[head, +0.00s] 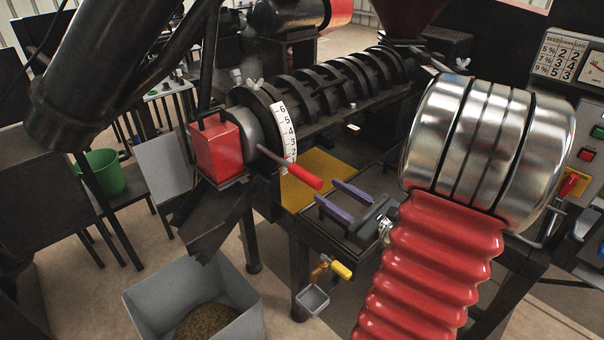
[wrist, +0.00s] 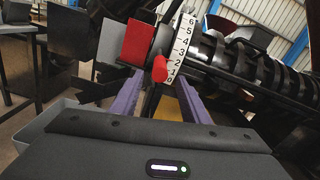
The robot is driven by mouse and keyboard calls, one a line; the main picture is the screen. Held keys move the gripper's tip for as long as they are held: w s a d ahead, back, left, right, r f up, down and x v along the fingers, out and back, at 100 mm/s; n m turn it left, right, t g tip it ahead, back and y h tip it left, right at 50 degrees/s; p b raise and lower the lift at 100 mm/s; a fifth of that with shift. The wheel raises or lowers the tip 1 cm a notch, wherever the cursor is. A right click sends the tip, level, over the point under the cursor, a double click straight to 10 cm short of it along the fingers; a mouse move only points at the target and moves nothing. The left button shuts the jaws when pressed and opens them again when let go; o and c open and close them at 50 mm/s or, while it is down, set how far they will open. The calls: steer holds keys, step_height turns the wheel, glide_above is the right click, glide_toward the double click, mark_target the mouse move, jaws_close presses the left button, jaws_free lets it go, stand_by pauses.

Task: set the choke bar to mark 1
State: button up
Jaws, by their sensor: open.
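The choke bar (head: 304,176) is a thin dark rod with a red grip, sticking out from the press's discharge end. In the head view it crosses the lower part of the white numbered scale (head: 285,128), near the 2. In the wrist view the red grip (wrist: 160,69) appears nearly end-on beside the scale's low numbers (wrist: 182,50); the exact mark is unclear. My gripper (head: 327,190) has two purple fingers, open and empty, pointing at the grip. In the wrist view the grip shows between the fingertips (wrist: 158,82), seemingly just beyond them. I see no contact.
A red block (head: 216,147) sits left of the bar. The ribbed press barrel (head: 340,85) runs behind the scale. A control panel (head: 585,130) is at right.

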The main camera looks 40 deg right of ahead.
mark_target(301, 174)
steer(key=w, duration=1.1)
steer(key=shift+w+a, duration=0.2)
steer(key=shift+w, duration=0.05)
steer(key=shift+c, duration=0.4)
jaws_close()
